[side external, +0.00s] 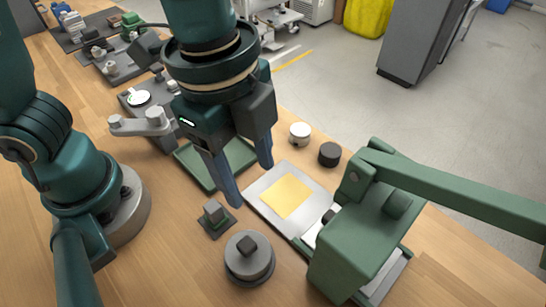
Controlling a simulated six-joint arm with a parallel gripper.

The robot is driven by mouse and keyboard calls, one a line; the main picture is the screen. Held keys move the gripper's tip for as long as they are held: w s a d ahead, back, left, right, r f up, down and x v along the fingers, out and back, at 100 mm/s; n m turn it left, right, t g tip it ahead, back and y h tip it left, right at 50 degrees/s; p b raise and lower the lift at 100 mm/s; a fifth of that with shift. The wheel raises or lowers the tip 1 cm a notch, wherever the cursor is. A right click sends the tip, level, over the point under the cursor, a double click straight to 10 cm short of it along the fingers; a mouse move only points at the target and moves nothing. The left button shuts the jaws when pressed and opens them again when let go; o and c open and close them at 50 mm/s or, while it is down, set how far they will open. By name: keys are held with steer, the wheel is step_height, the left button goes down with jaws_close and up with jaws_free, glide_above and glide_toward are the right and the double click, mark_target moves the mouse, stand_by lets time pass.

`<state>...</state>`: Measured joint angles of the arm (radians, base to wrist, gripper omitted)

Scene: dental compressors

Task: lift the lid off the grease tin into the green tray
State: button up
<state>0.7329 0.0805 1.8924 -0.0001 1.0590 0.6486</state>
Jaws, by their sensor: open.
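The grease tin appears to be the round grey tin (237,277) on the wooden bench at the front. A grey lid (262,256) with a dark square knob sits on top of it. The green tray (191,171) lies flat on the bench behind my gripper, partly hidden by it; the part in view is empty. My gripper (249,182) is open, its two blue fingers pointing down. It is above the bench between the tray and the tin, apart from the lid, with nothing between the fingers.
A metal plate with a yellow square (287,196) and a green lever press (365,240) are at right. White (300,135) and black (330,154) round pieces stand behind. Grey equipment (140,101) is at left.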

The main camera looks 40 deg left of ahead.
mark_target(246, 244)
steer(key=s+d+f+m, duration=0.1)
steer(key=s, duration=0.1)
steer(key=s+d+f+m, duration=0.1)
steer(key=d+f, duration=0.1)
steer(key=shift+s+g+y, duration=0.35)
steer(key=shift+g+y, duration=0.05)
steer(key=shift+f, duration=2.55)
jaws_close()
